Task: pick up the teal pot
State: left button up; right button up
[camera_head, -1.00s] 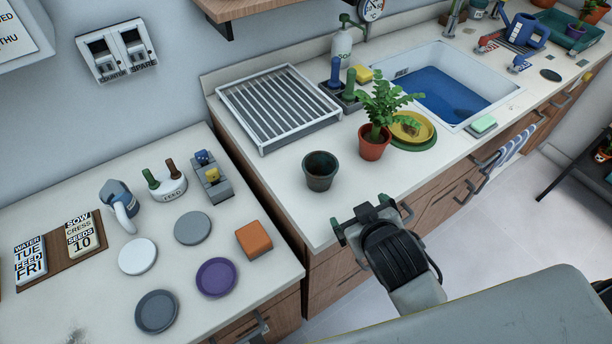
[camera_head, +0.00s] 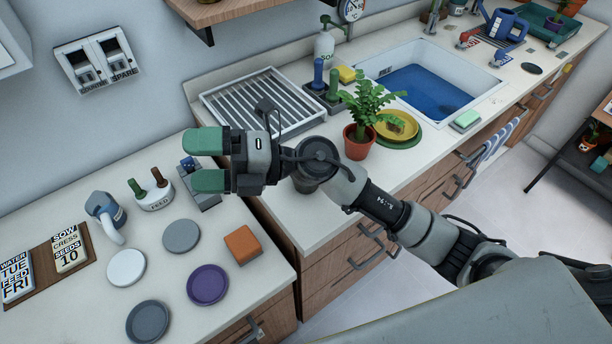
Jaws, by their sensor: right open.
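My right gripper (camera_head: 207,161) is open and empty, its two green fingertips apart and pointing left. It hangs over the gap between the near counter and the sink counter. A dark grey-green pot (camera_head: 304,184), the only one here close to teal, stands on the sink counter. It is mostly hidden behind my right wrist, so only a little of its side shows. The gripper's fingers are to the left of the pot and not around it. My left gripper is not in view.
A potted fern in a terracotta pot (camera_head: 358,146) stands close to the right of my wrist. A drying rack (camera_head: 225,98) lies behind the gripper. An orange block (camera_head: 242,244) and several round discs lie on the near counter.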

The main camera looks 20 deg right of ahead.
notch_tip(320, 180, down, 6)
jog(key=n+g+h, duration=0.4)
jog(key=n+h, duration=0.1)
jog(key=h, duration=0.1)
jog(key=m+t+h, duration=0.1)
jog(key=t+h, duration=0.1)
jog(key=h, duration=1.2)
send_near(300, 189)
jog(key=w+d+r, duration=0.1)
jog(key=w+d, duration=0.1)
notch_tip(300, 189, down, 5)
jog(key=shift+w+p, duration=0.2)
jog(key=shift+p, duration=0.4)
notch_tip(300, 189, down, 4)
jog(key=shift+w+f+p, duration=0.1)
jog(key=shift+f+p, duration=0.1)
jog(key=shift+p, duration=0.7)
jog(key=shift+f, duration=0.45)
jog(key=c, duration=0.9)
